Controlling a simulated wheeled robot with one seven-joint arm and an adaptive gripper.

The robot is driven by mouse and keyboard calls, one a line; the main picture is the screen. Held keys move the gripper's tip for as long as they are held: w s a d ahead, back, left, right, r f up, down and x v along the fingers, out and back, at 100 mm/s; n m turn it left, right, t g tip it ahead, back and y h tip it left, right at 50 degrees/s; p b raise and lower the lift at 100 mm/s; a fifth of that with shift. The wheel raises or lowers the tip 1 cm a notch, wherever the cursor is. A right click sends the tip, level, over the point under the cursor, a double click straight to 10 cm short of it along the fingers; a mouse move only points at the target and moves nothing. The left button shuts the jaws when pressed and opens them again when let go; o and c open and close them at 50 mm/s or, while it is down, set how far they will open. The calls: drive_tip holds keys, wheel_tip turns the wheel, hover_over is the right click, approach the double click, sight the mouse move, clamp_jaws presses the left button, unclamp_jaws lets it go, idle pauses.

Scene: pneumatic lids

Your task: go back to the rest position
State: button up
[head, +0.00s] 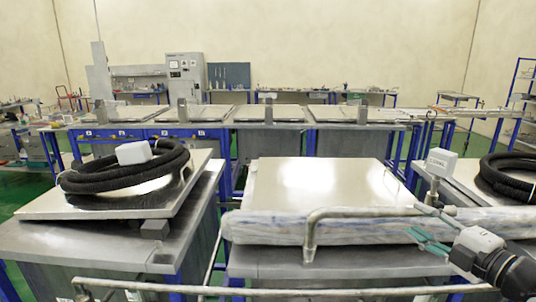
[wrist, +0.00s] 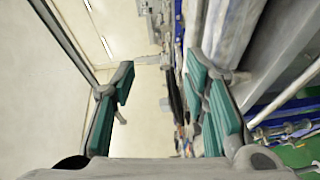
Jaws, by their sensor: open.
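My gripper (head: 424,226) is at the lower right of the head view, in front of the wrapped front edge of the middle lid (head: 310,185). Its teal-padded fingers are apart with nothing between them. The wrist view shows the same open fingers (wrist: 158,88) on either side, with the pale wall and a sideways strip of benches beyond them. I cannot tell from these views whether a finger touches the wrapping or the rail.
A left lid (head: 50,207) is tilted, with a coiled black hose (head: 125,180) on it. A bent metal rail (head: 312,235) stands before the middle lid. A small box (head: 441,162) stands on a post at right. Lidded benches (head: 270,117) line the back.

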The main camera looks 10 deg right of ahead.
drive_tip(key=a+r+n+g+y, duration=0.2)
drive_tip(key=a+n+g+y, duration=0.5)
drive_tip(key=a+n, duration=1.1)
drive_tip(key=s+a+n+g+h, duration=0.2)
drive_tip(key=s+a+n+g, duration=0.6)
drive_tip(key=n, duration=0.5)
drive_tip(key=s+d+r+n+t+h, duration=0.1)
drive_tip(key=n+h, duration=0.3)
drive_tip(key=n, duration=0.7)
drive_tip(key=s+d+r+n+t+h, duration=0.1)
drive_tip(key=s+r+n+t+h, duration=0.1)
drive_tip(key=n, duration=0.9)
drive_tip(key=shift+s+r+n+h, duration=0.3)
drive_tip(key=shift+s+r+h, duration=0.6)
drive_tip(key=shift+s, duration=0.3)
